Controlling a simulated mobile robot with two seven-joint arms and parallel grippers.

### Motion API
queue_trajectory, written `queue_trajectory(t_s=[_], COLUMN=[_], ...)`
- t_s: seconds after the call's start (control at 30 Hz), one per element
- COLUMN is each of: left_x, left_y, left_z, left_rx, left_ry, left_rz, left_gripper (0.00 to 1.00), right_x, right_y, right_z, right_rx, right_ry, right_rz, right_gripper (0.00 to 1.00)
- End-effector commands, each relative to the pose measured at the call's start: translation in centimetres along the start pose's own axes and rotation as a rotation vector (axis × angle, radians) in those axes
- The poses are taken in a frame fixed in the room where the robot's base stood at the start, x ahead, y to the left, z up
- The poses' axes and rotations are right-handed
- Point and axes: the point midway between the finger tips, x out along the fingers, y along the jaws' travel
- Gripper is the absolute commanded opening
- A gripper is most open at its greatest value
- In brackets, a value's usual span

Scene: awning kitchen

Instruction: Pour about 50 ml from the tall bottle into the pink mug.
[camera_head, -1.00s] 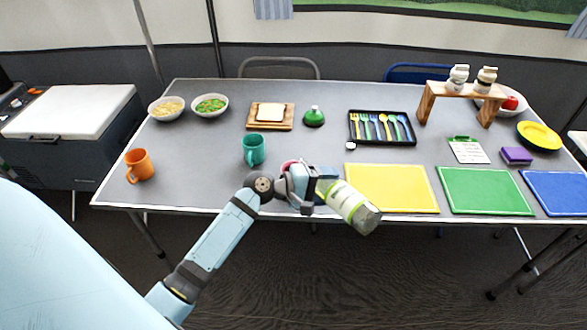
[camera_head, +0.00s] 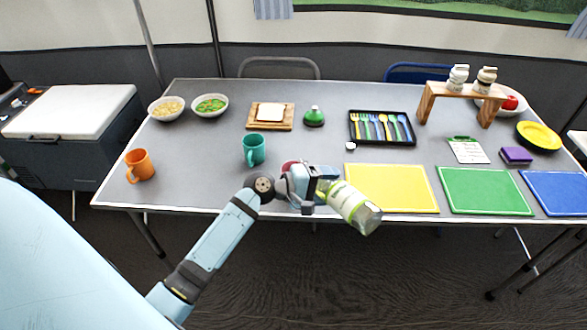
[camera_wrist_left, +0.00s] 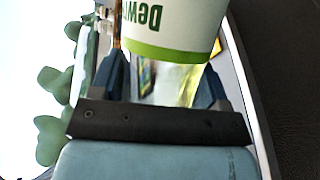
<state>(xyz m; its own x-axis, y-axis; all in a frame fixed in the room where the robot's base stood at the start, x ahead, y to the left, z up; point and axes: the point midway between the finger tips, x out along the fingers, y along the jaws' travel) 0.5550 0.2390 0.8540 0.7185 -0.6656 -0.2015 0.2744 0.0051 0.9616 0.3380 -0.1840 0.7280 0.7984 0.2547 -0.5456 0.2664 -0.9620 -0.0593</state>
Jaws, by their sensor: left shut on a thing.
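My left gripper (camera_head: 324,187) is shut on the tall bottle (camera_head: 354,208), which has a white and green label and a clear end. The bottle is steeply tilted, its clear end pointing down and right towards the front table edge; its other end is hidden by the gripper. In the left wrist view the bottle (camera_wrist_left: 175,25) shows its lettered label between the fingers. A pinkish-red bit, likely the pink mug (camera_head: 289,165), shows just behind my gripper; the rest is hidden. I cannot see any liquid stream. My right gripper is not in view.
A teal mug (camera_head: 254,150) stands close left of my gripper, an orange mug (camera_head: 140,165) farther left. A small white cap (camera_head: 350,146) lies behind the yellow mat (camera_head: 400,188). A green-topped object (camera_head: 313,117) and a cutlery tray (camera_head: 382,140) stand farther back.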

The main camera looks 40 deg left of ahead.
Motion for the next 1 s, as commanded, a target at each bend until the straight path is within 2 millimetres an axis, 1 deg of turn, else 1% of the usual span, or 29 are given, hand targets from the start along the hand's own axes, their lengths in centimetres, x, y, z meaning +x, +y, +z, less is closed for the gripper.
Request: queue_trajectory(t_s=[0.9, 0.93, 0.97, 1.0], left_x=[0.0, 0.1, 0.2, 0.6], left_y=[0.2, -0.2, -0.9, -2.2], left_z=[0.0, 0.0, -0.1, -0.2], left_rx=[-0.011, 0.001, 0.034, 0.099], left_ry=[-0.003, 0.000, 0.009, 0.028], left_rz=[0.006, 0.001, -0.012, -0.037], left_gripper=[0.39, 0.39, 0.39, 0.39], right_x=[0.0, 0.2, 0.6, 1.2], right_y=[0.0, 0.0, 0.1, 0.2], right_z=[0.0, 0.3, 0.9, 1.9], right_rx=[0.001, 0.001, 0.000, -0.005], right_ry=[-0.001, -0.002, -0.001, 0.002], right_rz=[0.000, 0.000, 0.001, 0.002], right_gripper=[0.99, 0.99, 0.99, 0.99])
